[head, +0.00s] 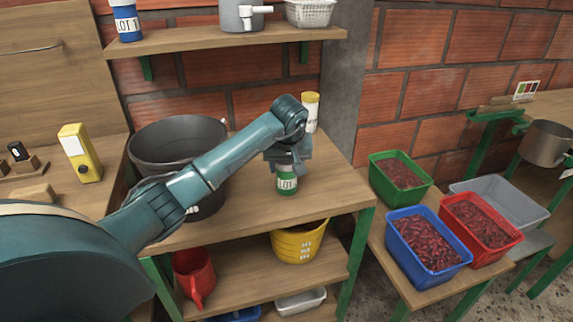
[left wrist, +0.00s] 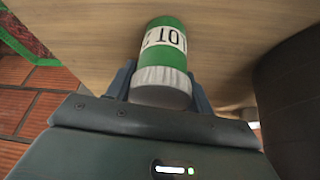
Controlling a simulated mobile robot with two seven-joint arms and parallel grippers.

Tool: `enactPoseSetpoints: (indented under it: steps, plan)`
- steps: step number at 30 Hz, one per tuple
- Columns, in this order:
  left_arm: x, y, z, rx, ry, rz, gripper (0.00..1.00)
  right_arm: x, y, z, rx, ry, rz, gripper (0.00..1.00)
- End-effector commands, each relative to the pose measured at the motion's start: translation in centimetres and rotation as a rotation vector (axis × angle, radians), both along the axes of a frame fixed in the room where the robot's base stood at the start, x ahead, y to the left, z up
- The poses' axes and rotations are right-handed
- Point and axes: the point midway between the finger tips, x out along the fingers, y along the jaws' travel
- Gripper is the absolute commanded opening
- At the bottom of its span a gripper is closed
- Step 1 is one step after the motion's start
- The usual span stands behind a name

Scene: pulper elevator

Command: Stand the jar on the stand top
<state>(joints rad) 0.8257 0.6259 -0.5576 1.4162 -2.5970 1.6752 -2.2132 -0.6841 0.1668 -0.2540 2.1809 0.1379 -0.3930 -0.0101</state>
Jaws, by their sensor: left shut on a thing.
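The jar (head: 287,182) is green with a white label reading LOT. In the left wrist view the jar (left wrist: 163,50) shows its white lid towards me. My left gripper (head: 287,160) is shut on the jar near its lid, with one finger on each side in the left wrist view (left wrist: 160,88). The jar looks upright at the wooden stand top (head: 332,182), right of its middle. I cannot tell whether its base touches the wood. My right gripper is not in view.
A dark tub (head: 160,135) stands on the left of the stand top, partly behind my left arm. A white container with a yellow lid (head: 310,112) stands at the back. An upper shelf (head: 200,40) hangs above. Bare wood lies right of the jar.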

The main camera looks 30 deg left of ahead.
Motion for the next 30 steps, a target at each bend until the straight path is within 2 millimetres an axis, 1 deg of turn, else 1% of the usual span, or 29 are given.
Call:
enactPoseSetpoints:
  steps: [4,7,8,15,16,24,26,29,30]
  plan:
    - [0.0,0.0,0.1,0.0,-0.002,0.0,0.26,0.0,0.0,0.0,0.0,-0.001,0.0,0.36]
    - [0.0,0.0,-0.2,0.0,-0.002,0.0,0.26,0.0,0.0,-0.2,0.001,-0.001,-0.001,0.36]
    - [0.0,0.0,-0.2,0.0,-0.001,0.0,0.53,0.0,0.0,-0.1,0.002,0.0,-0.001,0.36]
    - [0.0,0.0,-0.2,0.0,-0.001,0.0,0.73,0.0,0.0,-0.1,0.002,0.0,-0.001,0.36]
    - [0.0,0.0,-0.2,0.0,-0.001,0.0,0.74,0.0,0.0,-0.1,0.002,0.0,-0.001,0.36]
    - [0.0,0.0,0.1,-0.001,-0.001,0.0,0.74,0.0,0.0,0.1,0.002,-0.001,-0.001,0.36]
    - [0.0,-0.1,0.5,0.0,-0.002,0.0,0.74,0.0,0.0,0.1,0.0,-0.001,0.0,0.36]
    - [-0.4,-0.4,1.9,0.002,-0.005,-0.001,0.74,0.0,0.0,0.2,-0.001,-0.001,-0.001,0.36]
    - [-0.7,-0.6,2.7,0.002,-0.006,-0.002,0.74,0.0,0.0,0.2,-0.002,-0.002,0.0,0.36]
